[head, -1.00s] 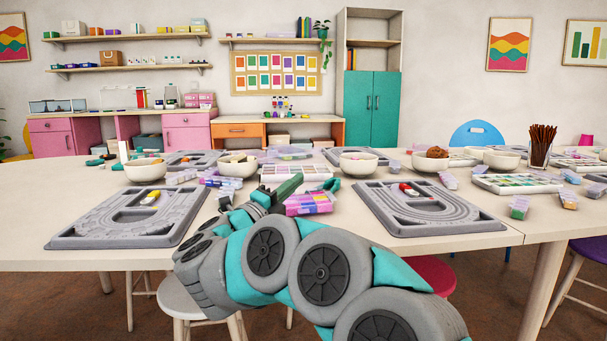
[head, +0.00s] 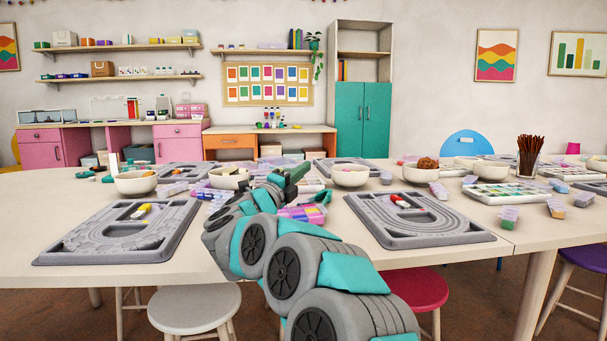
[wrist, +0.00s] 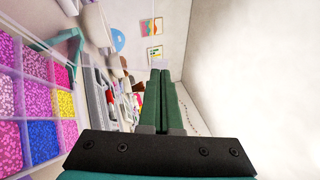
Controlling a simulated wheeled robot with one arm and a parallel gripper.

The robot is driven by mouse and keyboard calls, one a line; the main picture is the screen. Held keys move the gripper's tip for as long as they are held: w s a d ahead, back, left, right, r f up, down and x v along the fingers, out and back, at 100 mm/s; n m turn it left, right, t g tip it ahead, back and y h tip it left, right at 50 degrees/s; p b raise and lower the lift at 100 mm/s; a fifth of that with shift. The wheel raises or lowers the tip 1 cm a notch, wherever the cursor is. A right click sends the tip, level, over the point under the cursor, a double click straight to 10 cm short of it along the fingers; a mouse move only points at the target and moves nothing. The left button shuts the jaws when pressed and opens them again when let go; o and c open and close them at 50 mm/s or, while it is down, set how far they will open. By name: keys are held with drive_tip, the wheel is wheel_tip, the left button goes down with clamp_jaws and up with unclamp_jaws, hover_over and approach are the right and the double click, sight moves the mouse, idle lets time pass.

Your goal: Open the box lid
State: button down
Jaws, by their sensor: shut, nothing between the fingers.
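The bead box (head: 300,213) lies on the table in the head view, partly hidden behind my arm. Its compartments hold pink, purple, yellow and blue beads and fill the left of the wrist view (wrist: 38,98). I cannot tell how its lid sits; a clear cover is not distinct. My gripper (head: 297,174) has dark green fingers, pressed together and empty. In the head view it appears just beyond the box. In the wrist view the fingers (wrist: 157,85) point away, with the box to their left and apart from them.
White bowls (head: 350,176), small lidded boxes and a cup of brown sticks (head: 529,155) stand around. Stools (head: 195,308) are at the front edge.

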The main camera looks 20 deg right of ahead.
drive_tip(key=shift+r, duration=0.1)
drive_tip(key=w+p, duration=0.1)
drive_tip(key=p, duration=0.2)
drive_tip(key=w+r+n+y+p, duration=0.1)
drive_tip(key=p, duration=0.2)
drive_tip(key=w+r+n+y+p, duration=0.1)
drive_tip(key=p, duration=0.2)
drive_tip(key=shift+w+d+r+g, duration=0.1)
drive_tip(key=shift+w+d+g, duration=0.1)
drive_tip(key=shift+d+g, duration=0.2)
drive_tip(key=shift+w+d+f+n, duration=0.1)
drive_tip(key=shift+w+n, duration=0.05)
drive_tip(key=shift+w, duration=0.25)
drive_tip(key=shift+w+d+f+n, duration=0.1)
drive_tip(key=shift+w+n, duration=0.05)
drive_tip(key=shift+w, duration=0.25)
